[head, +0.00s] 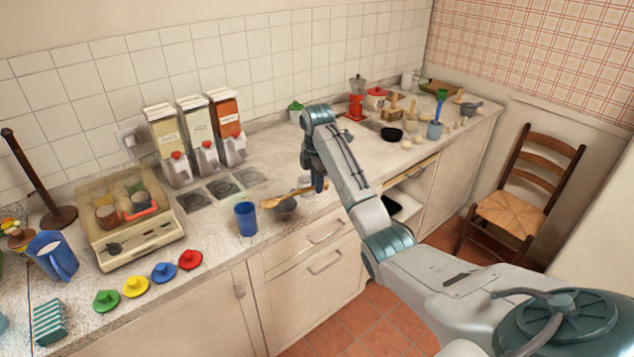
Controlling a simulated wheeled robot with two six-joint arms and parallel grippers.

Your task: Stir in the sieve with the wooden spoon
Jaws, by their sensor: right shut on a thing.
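My right gripper (319,187) reaches down over the counter near its front edge. It is shut on the wooden spoon (298,191), near the right end of the spoon. The spoon slants down to the left, and its rounded end (268,202) shows just left of and above a small dark grey bowl-shaped thing (286,208), which looks like the sieve. The spoon passes over or behind that rim; whether they touch is too small to tell. The inside of the sieve is hard to see. My left gripper is not in view.
A blue cup (245,218) stands just left of the sieve. Three dispensers (204,135) stand by the wall. A tray-like appliance (130,222), a blue jug (52,257) and several coloured lids (164,271) are at left. A black bowl (391,134) is farther right.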

